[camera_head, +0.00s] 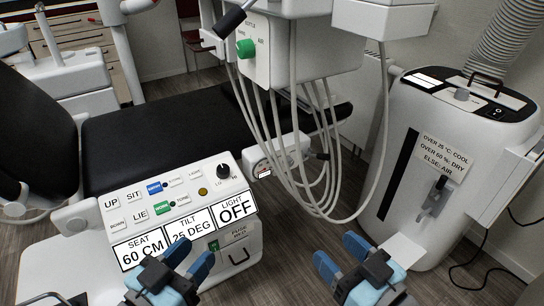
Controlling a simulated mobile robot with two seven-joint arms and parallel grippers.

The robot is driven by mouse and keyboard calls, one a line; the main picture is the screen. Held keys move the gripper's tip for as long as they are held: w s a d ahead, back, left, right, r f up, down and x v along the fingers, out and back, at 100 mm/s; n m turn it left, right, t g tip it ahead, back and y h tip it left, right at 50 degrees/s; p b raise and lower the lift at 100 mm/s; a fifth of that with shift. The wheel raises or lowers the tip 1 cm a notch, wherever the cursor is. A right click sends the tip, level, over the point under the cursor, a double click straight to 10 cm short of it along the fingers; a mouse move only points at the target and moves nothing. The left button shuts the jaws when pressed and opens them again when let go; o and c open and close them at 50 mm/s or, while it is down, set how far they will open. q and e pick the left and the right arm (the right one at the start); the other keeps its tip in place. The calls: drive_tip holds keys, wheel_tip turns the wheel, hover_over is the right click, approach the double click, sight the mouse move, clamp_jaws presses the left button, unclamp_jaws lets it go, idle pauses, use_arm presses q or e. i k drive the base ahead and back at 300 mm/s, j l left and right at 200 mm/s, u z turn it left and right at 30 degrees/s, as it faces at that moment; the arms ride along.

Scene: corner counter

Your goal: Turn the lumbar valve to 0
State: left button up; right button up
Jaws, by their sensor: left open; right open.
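No label reading "lumbar" is legible. A small white unit (283,147) on the chair's side carries a round gauge-like face (262,168) with some red on it, and a dark handle or knob (320,155) sticks out at its right; I cannot tell whether this is the lumbar valve or read its setting. My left gripper (180,270) is open and empty in front of the chair panel's lower edge. My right gripper (341,258) is open and empty over the floor, right of the panel and below the hanging hoses.
The chair control panel (180,200) has buttons, a black knob (223,171) and signs for 60 CM, 25 DEG and OFF. Hoses (300,185) loop from the overhead unit with its green knob (246,48). A white machine (400,170) stands right. Floor between is clear.

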sight(291, 162)
drive_tip(key=i+u, duration=0.2)
drive_tip(key=u, duration=0.25)
drive_tip(key=i+l+u, duration=0.15)
drive_tip(key=u, duration=0.25)
drive_tip(key=i+l, duration=0.05)
